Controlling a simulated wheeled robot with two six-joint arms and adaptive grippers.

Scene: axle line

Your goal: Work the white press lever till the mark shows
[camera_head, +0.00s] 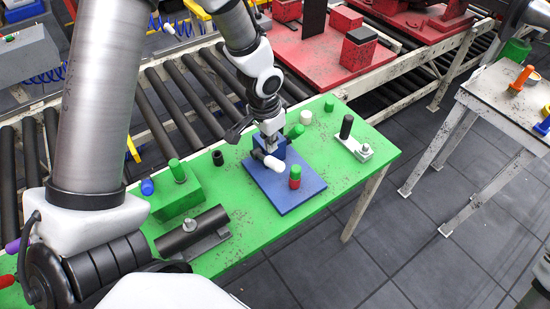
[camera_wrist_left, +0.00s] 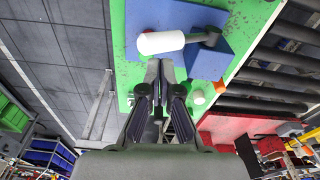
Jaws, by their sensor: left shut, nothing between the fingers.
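The white press lever (camera_head: 268,159) is a white rounded handle on the blue press block (camera_head: 272,146), which stands on a blue base plate (camera_head: 287,195). In the left wrist view the white handle (camera_wrist_left: 160,42) lies crosswise just beyond the fingertips, joined by a dark arm to the blue block (camera_wrist_left: 208,62). My left gripper (camera_head: 268,138) is shut and empty, close to the lever; its closed fingers (camera_wrist_left: 161,68) point at the handle. I cannot tell whether they touch. A green-over-red cylinder (camera_head: 295,177) stands on the base plate. I cannot make out a mark. My right gripper is not in view.
The green table (camera_head: 236,235) also carries a green block (camera_head: 177,191), a dark pipe on a bracket (camera_head: 193,233), several small cylinders, and a pale bracket with a black post (camera_head: 347,127). A roller conveyor (camera_head: 188,95) runs behind.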

